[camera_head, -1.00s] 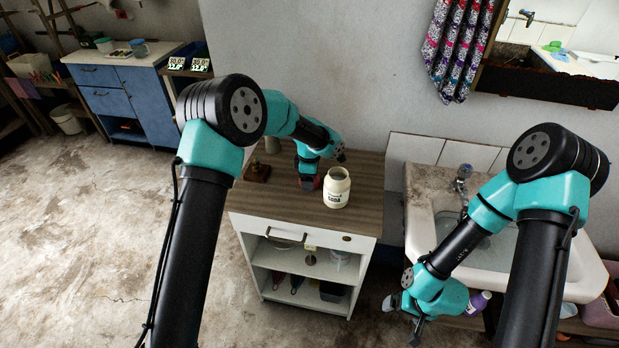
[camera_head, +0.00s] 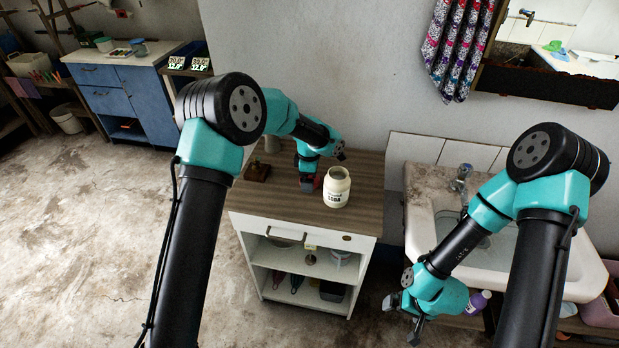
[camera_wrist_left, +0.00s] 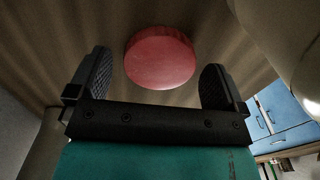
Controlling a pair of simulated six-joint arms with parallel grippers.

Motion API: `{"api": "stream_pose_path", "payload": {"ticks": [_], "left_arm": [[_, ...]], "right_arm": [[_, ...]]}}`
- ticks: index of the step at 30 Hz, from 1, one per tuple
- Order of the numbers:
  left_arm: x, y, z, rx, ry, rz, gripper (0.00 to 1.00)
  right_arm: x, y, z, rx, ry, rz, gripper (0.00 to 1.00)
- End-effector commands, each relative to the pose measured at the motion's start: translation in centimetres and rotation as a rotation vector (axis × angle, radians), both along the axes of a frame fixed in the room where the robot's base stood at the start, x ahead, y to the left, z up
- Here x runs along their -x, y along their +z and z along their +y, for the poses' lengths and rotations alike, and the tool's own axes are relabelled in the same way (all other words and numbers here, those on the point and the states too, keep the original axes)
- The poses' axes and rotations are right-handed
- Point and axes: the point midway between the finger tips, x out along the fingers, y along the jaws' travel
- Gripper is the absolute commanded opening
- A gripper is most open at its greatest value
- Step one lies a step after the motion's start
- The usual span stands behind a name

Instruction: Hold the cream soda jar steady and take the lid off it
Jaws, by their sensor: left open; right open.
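The cream soda jar (camera_head: 337,188) stands upright on the wooden top of the white cabinet, and no lid shows on its mouth. Its pale side fills the upper right corner of the left wrist view (camera_wrist_left: 298,35). A round red lid (camera_wrist_left: 160,57) lies between the open fingers of my left gripper (camera_head: 309,186), over the wood top, apart from the jar. I cannot tell whether it touches the wood. My left gripper is just left of the jar. My right gripper (camera_head: 402,320) is open and empty, low in front of the sink, away from the jar.
The cabinet top (camera_head: 290,210) is clear in front of the jar. The wall closes off the back.

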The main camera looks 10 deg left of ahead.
Motion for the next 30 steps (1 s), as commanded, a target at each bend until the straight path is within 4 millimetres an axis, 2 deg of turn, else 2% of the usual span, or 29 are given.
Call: {"api": "stream_pose_path", "payload": {"ticks": [5, 18, 24, 30], "left_arm": [[0.0, 2.4, -0.1, 0.001, 0.000, -0.004, 0.97], [-0.1, 10.2, -0.1, 0.001, -0.001, -0.004, 0.97], [0.0, 11.6, 0.0, 0.001, 0.000, -0.001, 0.97], [0.0, 11.7, 0.0, 0.001, 0.000, 0.000, 0.97]], "right_arm": [[0.0, 0.0, 0.0, 0.000, 0.000, 0.000, 1.00], [0.0, 0.0, 0.0, 0.000, 0.000, 0.000, 1.00], [0.0, 0.0, 0.0, 0.000, 0.000, 0.000, 1.00], [0.0, 0.0, 0.0, 0.000, 0.000, 0.000, 1.00]]}}
